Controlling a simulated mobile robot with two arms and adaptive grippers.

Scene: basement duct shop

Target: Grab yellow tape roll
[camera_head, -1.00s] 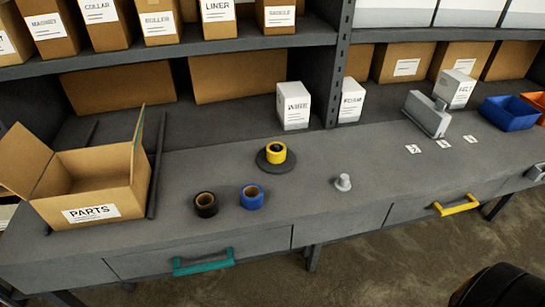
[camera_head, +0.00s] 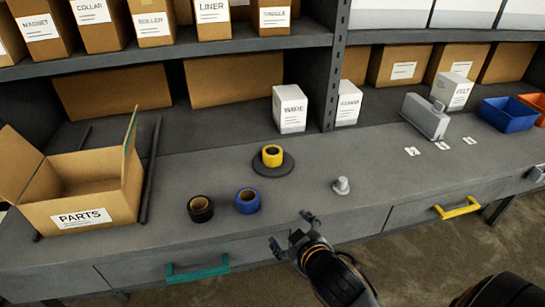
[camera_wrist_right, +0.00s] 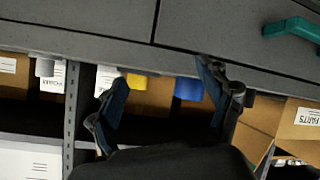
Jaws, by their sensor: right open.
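The yellow tape roll (camera_head: 272,156) sits on a dark round disc (camera_head: 285,166) on the grey workbench. A blue tape roll (camera_head: 248,200) and a black tape roll (camera_head: 200,208) stand to its front left. My right gripper (camera_head: 291,232) is open and empty at the bench's front edge, in front of and apart from the yellow roll. In the right wrist view, which looks upside down, the yellow roll (camera_wrist_right: 137,82) shows between the open fingers (camera_wrist_right: 165,92), with the blue roll (camera_wrist_right: 188,88) close by one finger. My left gripper is not in view.
A grey knob-like piece (camera_head: 341,186) stands right of the disc. An open PARTS box (camera_head: 85,213) is at left, with dark rods beside it. White boxes (camera_head: 290,108) stand behind. A teal drawer handle (camera_head: 197,268) and a yellow one (camera_head: 458,208) project at the front.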

